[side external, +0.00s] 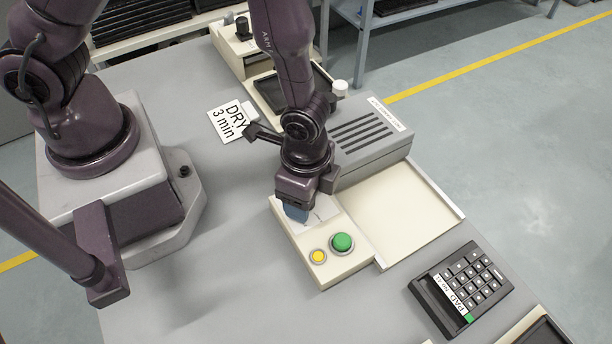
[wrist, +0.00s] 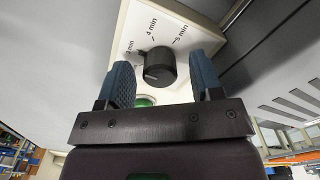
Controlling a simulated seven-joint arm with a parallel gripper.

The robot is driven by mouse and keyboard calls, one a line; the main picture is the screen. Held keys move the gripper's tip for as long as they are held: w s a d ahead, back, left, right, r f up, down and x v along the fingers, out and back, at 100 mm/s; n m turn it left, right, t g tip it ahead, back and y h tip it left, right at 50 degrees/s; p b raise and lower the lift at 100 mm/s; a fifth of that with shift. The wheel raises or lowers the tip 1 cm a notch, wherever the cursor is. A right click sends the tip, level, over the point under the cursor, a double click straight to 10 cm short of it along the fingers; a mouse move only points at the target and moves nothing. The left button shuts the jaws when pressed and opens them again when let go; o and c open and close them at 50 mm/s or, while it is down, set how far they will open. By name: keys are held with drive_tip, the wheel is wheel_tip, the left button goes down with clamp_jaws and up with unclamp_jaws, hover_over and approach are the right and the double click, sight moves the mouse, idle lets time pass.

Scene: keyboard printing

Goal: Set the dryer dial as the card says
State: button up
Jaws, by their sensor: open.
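The card (side external: 226,132) lies flat on the table in the side view and reads "DRY 3 min". The dryer dial (wrist: 158,68) is a black round knob on a cream panel (side external: 344,269), with labels for 3, 4 and 5 min around it in the wrist view. I cannot tell for certain which label its pointer faces. My gripper (wrist: 164,75) is open, its blue fingers either side of the dial with visible gaps. In the side view my gripper (side external: 297,213) is over the panel and hides the dial.
A green button (side external: 342,243) and a yellow button (side external: 318,257) sit on the panel near my gripper. The grey vented dryer housing (side external: 372,150) stands behind, with a cream tray (side external: 405,215) at its right. A black keypad (side external: 462,288) lies at front right.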

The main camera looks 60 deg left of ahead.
wheel_tip(320, 180, up, 13)
drive_tip(key=shift+f, duration=0.15)
